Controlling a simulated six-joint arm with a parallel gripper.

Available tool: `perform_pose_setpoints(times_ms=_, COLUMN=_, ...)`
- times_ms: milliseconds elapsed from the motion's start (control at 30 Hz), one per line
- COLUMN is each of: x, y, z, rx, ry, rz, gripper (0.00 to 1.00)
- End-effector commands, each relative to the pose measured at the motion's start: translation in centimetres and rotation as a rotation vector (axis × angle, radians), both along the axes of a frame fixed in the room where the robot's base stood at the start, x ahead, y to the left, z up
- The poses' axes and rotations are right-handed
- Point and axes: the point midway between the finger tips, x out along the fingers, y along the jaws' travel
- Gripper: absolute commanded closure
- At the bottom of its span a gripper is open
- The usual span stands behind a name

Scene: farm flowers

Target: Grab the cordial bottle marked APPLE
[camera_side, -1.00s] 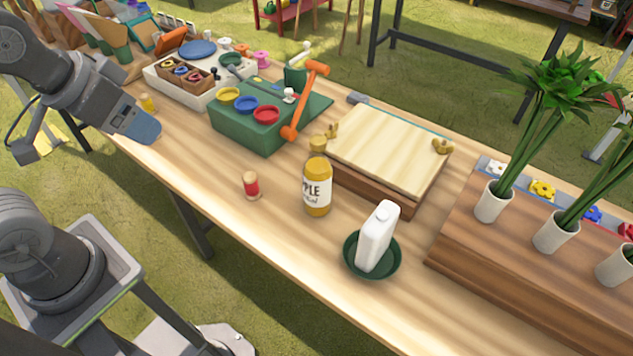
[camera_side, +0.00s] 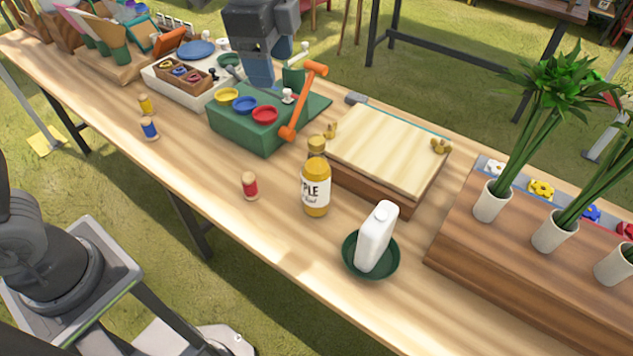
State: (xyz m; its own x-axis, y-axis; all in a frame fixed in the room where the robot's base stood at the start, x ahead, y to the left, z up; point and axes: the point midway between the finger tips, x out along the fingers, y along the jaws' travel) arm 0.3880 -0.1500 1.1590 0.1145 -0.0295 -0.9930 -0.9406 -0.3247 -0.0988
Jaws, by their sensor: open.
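The cordial bottle (camera_side: 316,188) stands upright on the wooden table. It is yellow with a gold cap and a white label; the letters "PLE" show and the rest of the word is turned out of sight.
Right behind the bottle are a brass-knobbed wooden press (camera_side: 385,150) and an orange-handled lever (camera_side: 303,100). A white jug (camera_side: 376,237) stands in a green dish (camera_side: 350,268) at front right. A red spool (camera_side: 249,186) is left of the bottle. Bare table lies in front.

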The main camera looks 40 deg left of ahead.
Motion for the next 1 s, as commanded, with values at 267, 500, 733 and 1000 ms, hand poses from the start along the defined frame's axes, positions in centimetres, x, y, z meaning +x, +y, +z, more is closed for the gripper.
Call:
perform_pose_setpoints(times_ms=267, x=4.4, y=-4.7, z=-3.2, rx=0.048, ry=0.099, rz=-0.358, gripper=0.37)
perform_pose_setpoints(times_ms=500, x=4.7, y=-5.2, z=-5.5, rx=0.053, ry=0.114, rz=-0.405, gripper=0.37)
perform_pose_setpoints(times_ms=733, x=4.7, y=-5.1, z=-10.0, rx=0.053, ry=0.113, rz=-0.402, gripper=0.37)
perform_pose_setpoints(times_ms=1000, x=4.7, y=-5.1, z=-12.3, rx=0.052, ry=0.109, rz=-0.401, gripper=0.37)
